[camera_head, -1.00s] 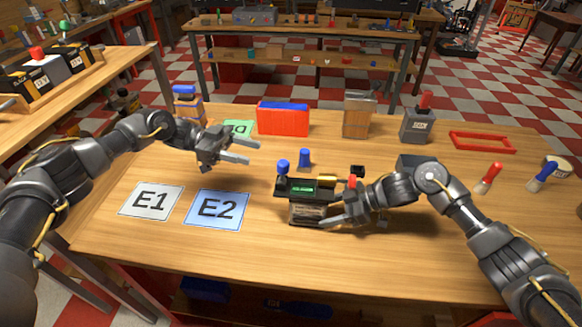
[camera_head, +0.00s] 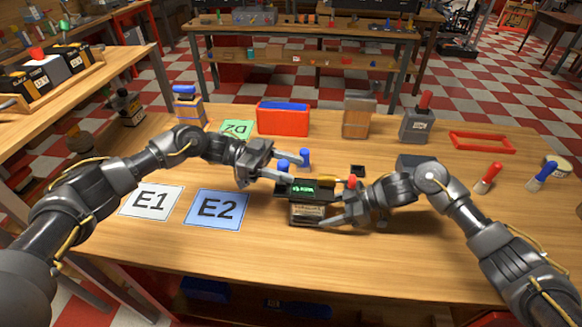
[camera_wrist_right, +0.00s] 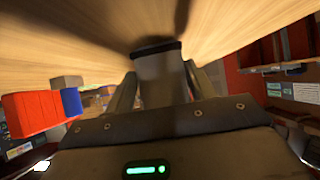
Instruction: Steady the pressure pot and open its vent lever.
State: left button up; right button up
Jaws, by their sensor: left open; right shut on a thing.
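The pressure pot (camera_head: 306,213) is a squat light body with a dark top and a lit green display. It stands upright on the table, with a blue knob (camera_head: 283,167) at its left end, a yellow bar (camera_head: 328,179) and a red knob (camera_head: 352,181). I cannot tell which of these is the vent lever. My right gripper (camera_head: 335,208) is shut on the pot from its right side. In the right wrist view a grey, dark-edged part (camera_wrist_right: 162,75) is between the fingers. My left gripper (camera_head: 281,167) is open, its fingers beside the blue knob; contact is unclear.
A separate blue peg (camera_head: 304,158) stands just behind the pot. Cards E1 (camera_head: 151,201) and E2 (camera_head: 217,209) lie to the left. The front table is clear.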

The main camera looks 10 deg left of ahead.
pick_arm(q)
jog(key=shift+s+d, duration=0.15)
jog(key=shift+d, duration=0.45)
grip_shut()
